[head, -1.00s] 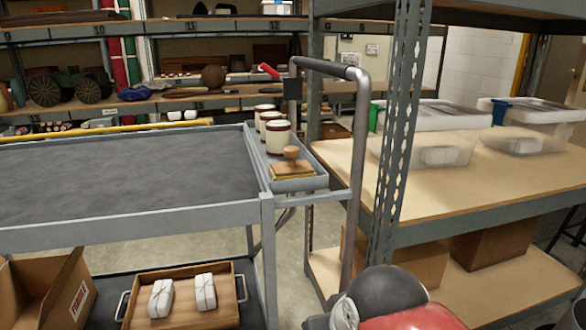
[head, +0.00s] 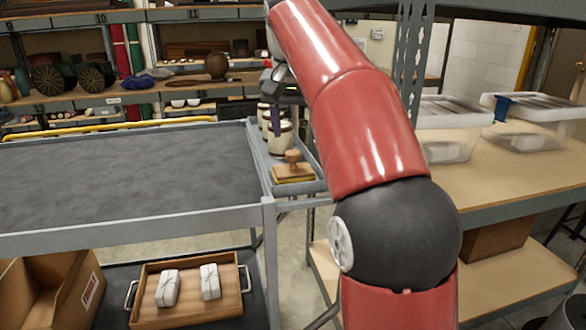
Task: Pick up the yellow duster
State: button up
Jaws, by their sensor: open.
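The yellow duster (head: 294,180) lies folded in the grey side tray (head: 310,188) at the cart's right end. A wooden stamp (head: 292,163) with a round knob rests on top of it and covers most of it, so mainly its yellow edge shows. My gripper (head: 278,112) is open and hangs by the cream jars, above and behind the duster, apart from it. Its fingers are dark and partly hard to make out against the jars.
Several cream jars (head: 281,138) stand in the tray behind the stamp. The cart top (head: 130,175) is bare. A wooden tray (head: 188,316) with two white wrapped parcels and an open carton (head: 45,295) sit below. A shelf with plastic boxes (head: 445,145) stands right.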

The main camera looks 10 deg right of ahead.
aim_at(293, 152)
jog(key=x, duration=0.2)
jog(key=b+x, duration=0.1)
jog(key=x, duration=0.4)
jog(key=shift+w+a+f+b, duration=0.25)
jog(key=shift+w+b, duration=0.15)
jog(key=shift+w, duration=0.1)
jog(key=shift+c, duration=0.4)
jog(key=c, duration=1.1)
jog(key=shift+r, duration=0.1)
notch_tip(293, 152, up, 6)
jog(key=p, duration=0.2)
jog(key=shift+p, duration=0.3)
jog(key=shift+r+b, duration=0.35)
jog(key=shift+r, duration=1.6)
